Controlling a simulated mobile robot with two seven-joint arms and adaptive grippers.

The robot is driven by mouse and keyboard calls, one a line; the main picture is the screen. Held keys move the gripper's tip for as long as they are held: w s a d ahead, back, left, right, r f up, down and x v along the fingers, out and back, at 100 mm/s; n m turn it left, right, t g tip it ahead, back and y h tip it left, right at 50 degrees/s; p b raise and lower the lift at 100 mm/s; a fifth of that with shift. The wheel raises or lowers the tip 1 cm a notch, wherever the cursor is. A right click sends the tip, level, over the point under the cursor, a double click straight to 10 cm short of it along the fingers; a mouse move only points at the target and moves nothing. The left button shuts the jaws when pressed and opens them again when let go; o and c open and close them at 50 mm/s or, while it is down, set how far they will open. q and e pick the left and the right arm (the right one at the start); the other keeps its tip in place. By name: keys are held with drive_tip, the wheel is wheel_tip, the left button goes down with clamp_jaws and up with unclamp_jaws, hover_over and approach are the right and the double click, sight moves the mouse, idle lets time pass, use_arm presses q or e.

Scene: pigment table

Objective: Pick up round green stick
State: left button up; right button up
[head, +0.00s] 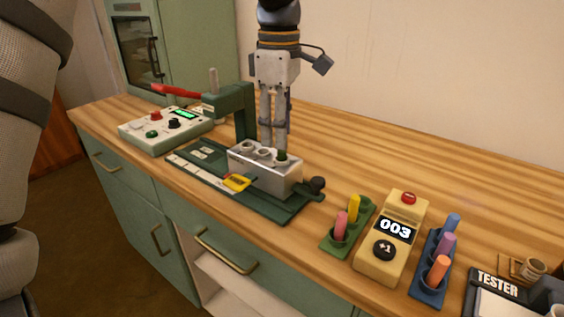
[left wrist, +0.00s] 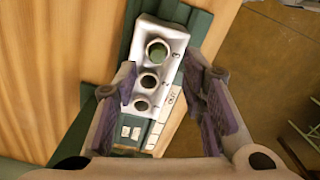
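The round green stick (head: 282,157) stands in the right-end hole of a grey block (head: 264,178), with only its short dark green top showing. In the left wrist view, the round green stick (left wrist: 158,52) shows as a green disc in the block's largest hole; the other two holes look empty. My left gripper (head: 273,146) points down above and behind the block, close to the stick. In the left wrist view, my left gripper (left wrist: 162,82) has its fingers wide apart, with the block seen between them and nothing held. My right gripper is not in view.
The block sits on a green base (head: 285,208) with a post and red lever (head: 178,91). A control box (head: 165,128) stands left. Right are a green holder (head: 340,242), a yellow counter (head: 392,240) reading 003, a blue holder (head: 427,284) and a tester (head: 500,295). The table behind is clear.

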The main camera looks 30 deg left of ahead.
use_arm(q)
drive_tip(key=f, duration=0.4)
drive_tip(key=shift+w+d, duration=0.2)
clamp_jaws()
